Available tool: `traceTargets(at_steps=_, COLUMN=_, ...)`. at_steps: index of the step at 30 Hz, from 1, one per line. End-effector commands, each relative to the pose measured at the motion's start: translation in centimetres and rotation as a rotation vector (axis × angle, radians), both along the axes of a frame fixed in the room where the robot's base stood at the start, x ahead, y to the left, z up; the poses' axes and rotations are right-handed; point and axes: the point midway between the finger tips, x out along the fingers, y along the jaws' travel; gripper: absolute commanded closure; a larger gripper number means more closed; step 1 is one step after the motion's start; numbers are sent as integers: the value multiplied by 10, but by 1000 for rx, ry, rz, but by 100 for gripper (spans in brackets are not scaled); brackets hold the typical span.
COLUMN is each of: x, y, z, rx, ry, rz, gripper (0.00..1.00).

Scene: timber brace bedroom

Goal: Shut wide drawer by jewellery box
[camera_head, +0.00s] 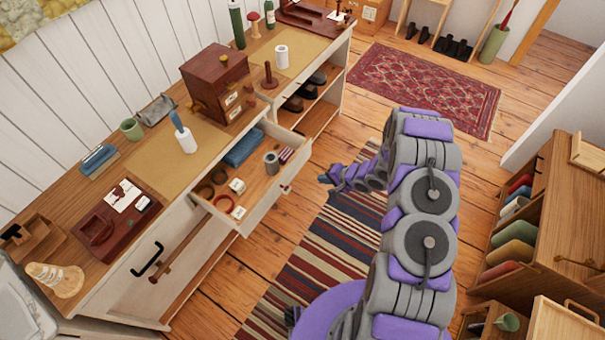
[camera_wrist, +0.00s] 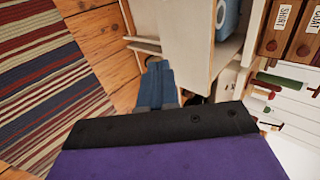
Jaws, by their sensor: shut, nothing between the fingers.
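The wide drawer (camera_head: 262,205) is pulled out from the long white dresser, below and beside the dark red jewellery box (camera_head: 214,72). It holds a folded blue cloth, dark rolls, a red ring and other small items. A small pull (camera_head: 286,188) is on its front. My gripper (camera_head: 325,179) is shut and empty, out in front of the drawer front with a gap in the head view. In the wrist view, my blue fingertips (camera_wrist: 155,85) are together near a pale wooden panel. Whether they touch it cannot be told there.
A striped rug (camera_head: 315,255) lies on the plank floor before the dresser. A shelf unit (camera_head: 550,200) stands at the right. Open shelves (camera_head: 318,105) with shoes are beyond the drawer. A black handle (camera_head: 147,260) marks another front at the left.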

Motion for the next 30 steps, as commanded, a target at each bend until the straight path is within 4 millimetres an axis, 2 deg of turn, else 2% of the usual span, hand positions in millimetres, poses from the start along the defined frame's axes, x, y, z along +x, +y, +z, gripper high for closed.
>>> traceTargets(at_steps=8, x=8, y=20, z=-19, rx=12, ry=5, rz=5, gripper=100)
traceTargets(at_steps=20, x=43, y=61, z=-71, rx=15, ry=3, rz=4, gripper=100)
traceTargets(at_steps=24, x=56, y=79, z=-70, rx=12, ry=2, rz=5, gripper=100)
traceTargets(at_steps=30, x=67, y=91, z=-69, rx=11, ry=1, rz=2, gripper=100)
